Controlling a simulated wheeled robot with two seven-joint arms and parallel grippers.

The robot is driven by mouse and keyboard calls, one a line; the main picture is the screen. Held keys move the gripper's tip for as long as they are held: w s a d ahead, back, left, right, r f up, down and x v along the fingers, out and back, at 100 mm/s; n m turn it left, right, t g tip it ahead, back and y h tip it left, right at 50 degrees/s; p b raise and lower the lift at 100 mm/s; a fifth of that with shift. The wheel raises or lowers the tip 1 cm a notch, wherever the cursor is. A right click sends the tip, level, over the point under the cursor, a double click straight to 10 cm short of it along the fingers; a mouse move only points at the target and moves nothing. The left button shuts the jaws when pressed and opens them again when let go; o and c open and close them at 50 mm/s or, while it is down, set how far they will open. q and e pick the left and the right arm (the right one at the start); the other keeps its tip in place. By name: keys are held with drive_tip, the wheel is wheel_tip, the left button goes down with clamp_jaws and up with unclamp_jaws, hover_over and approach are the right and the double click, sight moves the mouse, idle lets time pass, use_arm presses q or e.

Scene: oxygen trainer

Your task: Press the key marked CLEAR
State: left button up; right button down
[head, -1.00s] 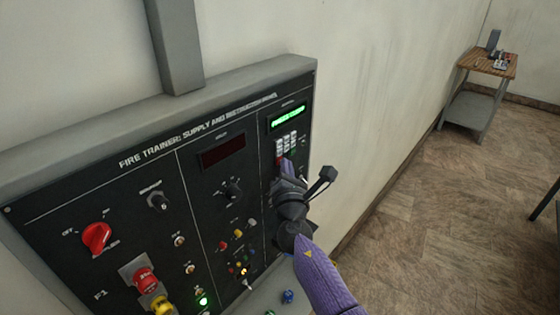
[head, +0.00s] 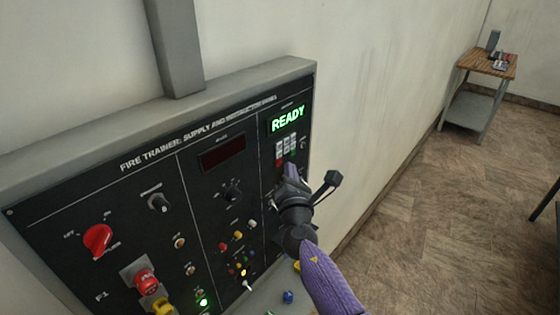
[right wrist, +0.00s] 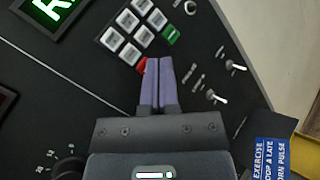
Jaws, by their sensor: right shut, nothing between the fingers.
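A keypad (head: 286,147) of pale keys sits under a lit green display (head: 288,119) that reads READY. In the right wrist view the keypad (right wrist: 132,31) has a red key (right wrist: 142,66) and a green key (right wrist: 171,35) on its edge. The key lettering is too small to read, so I cannot tell which is CLEAR. My right gripper (head: 290,170) is shut and empty, with its purple fingertips (right wrist: 158,58) beside the red key and partly covering it. I cannot tell whether they touch the panel. My left gripper is not in view.
The black panel (head: 130,200) also carries a red rotary knob (head: 98,239), a dark display (head: 222,158), and several coloured buttons. Toggle switches (right wrist: 213,97) stand close right of my fingers in the wrist view. A wooden-topped table (head: 487,64) stands far off; the floor between is clear.

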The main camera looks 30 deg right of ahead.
drive_tip(key=s, duration=0.1)
drive_tip(key=s+d+p, duration=0.1)
drive_tip(key=s, duration=0.1)
drive_tip(key=s+d, duration=0.1)
drive_tip(key=shift+s, duration=0.3)
idle(0.7)
